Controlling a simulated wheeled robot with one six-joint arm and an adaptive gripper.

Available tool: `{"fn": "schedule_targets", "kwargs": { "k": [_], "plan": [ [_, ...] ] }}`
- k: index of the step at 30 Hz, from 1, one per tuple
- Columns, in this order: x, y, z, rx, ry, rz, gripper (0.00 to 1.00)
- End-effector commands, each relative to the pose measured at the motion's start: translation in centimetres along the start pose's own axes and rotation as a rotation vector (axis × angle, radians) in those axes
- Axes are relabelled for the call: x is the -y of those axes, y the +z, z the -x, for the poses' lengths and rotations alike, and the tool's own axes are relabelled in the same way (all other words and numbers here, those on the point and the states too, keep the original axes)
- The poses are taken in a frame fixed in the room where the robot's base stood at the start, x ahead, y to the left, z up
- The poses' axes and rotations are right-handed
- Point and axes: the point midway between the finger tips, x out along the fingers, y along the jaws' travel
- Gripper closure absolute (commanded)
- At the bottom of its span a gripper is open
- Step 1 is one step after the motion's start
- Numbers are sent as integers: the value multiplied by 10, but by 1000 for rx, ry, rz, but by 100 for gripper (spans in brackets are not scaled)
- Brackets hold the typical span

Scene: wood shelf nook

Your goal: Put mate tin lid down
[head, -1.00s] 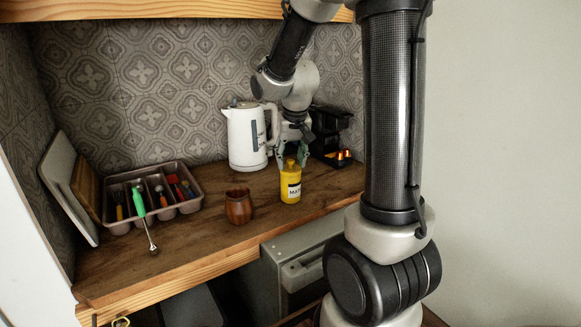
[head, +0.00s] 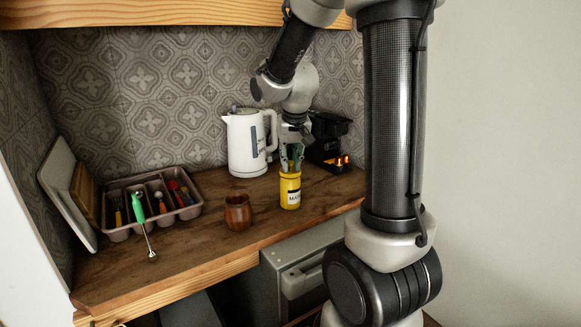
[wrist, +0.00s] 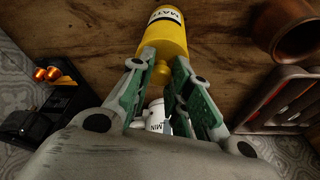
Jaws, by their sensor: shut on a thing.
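The yellow mate tin (head: 290,192) stands upright on the wooden counter, its white label facing front. It also shows in the wrist view (wrist: 166,36). My gripper (head: 291,167) is directly above the tin, fingers pointing down. In the wrist view my gripper (wrist: 163,72) is shut on the knob of the yellow mate tin lid (wrist: 162,69). The lid is at the tin's top; the fingers hide part of it, and I cannot tell whether it is fully seated.
A brown cup (head: 237,212) stands left of the tin. The white kettle (head: 246,143) and a black machine (head: 329,141) are behind. A utensil tray (head: 119,232) and a green-handled tool (head: 143,222) are at left.

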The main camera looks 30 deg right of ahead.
Motion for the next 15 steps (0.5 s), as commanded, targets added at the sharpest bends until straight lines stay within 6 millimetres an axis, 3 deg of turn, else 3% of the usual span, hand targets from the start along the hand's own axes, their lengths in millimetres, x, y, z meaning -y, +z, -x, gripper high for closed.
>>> {"fn": "schedule_targets", "kwargs": {
  "k": [9, 12, 15],
  "plan": [
    [0, -20, 63, -4, -1, -1, 93],
    [-7, -24, 74, -2, 4, -15, 93],
    [-29, -23, 71, 2, 19, -62, 93]
  ]
}}
